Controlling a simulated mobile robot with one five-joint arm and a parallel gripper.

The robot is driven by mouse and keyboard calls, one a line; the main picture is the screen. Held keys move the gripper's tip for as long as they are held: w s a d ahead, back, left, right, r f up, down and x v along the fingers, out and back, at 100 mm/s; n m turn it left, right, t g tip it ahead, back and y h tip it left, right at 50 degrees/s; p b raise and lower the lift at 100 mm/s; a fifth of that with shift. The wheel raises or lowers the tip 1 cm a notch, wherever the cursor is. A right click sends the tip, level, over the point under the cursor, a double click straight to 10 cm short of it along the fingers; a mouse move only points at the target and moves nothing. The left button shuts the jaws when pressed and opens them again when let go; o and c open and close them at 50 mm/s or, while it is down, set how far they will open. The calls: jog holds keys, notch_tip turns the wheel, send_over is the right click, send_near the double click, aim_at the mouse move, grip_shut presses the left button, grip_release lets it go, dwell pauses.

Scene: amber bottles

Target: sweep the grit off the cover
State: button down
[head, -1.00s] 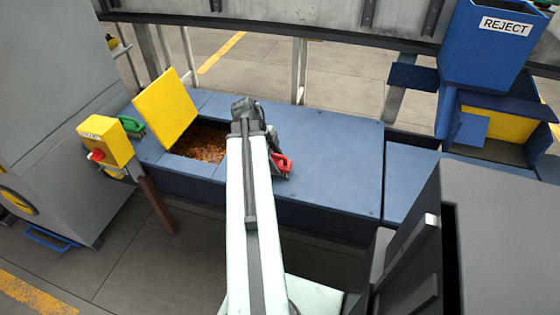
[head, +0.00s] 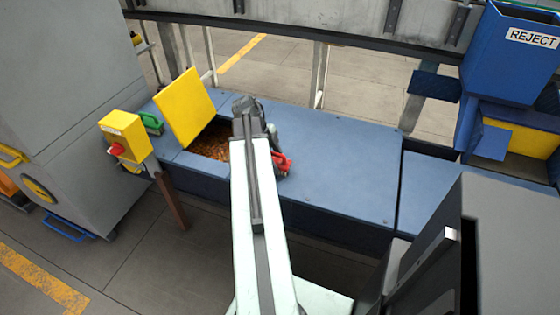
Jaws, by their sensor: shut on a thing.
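The blue cover (head: 335,185) is the flat top of a long blue casing, with a square opening at its left. I cannot make out grit on the cover; part of it is hidden behind my arm. My gripper (head: 276,150) is low over the cover, just right of the opening, mostly hidden by my wrist. It is shut on a red brush (head: 282,164), of which only part shows. I cannot tell whether the brush touches the cover.
A yellow hatch lid (head: 187,108) stands raised beside the opening, which holds amber-brown bits (head: 212,143). A green brush (head: 152,122) and yellow switch box (head: 126,136) are at the left. A blue REJECT bin (head: 510,55) stands at the back right.

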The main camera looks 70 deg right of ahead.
jog(key=shift+w+f, duration=0.15)
jog(key=shift+w, duration=1.35)
jog(key=shift+w+a, duration=0.15)
jog(key=shift+w, duration=1.6)
jog(key=shift+w+a, duration=0.15)
jog(key=shift+w, duration=1.6)
notch_tip(320, 180, up, 6)
jog(key=p, duration=0.5)
jog(key=shift+p, duration=0.35)
notch_tip(320, 180, up, 3)
jog(key=p, duration=0.3)
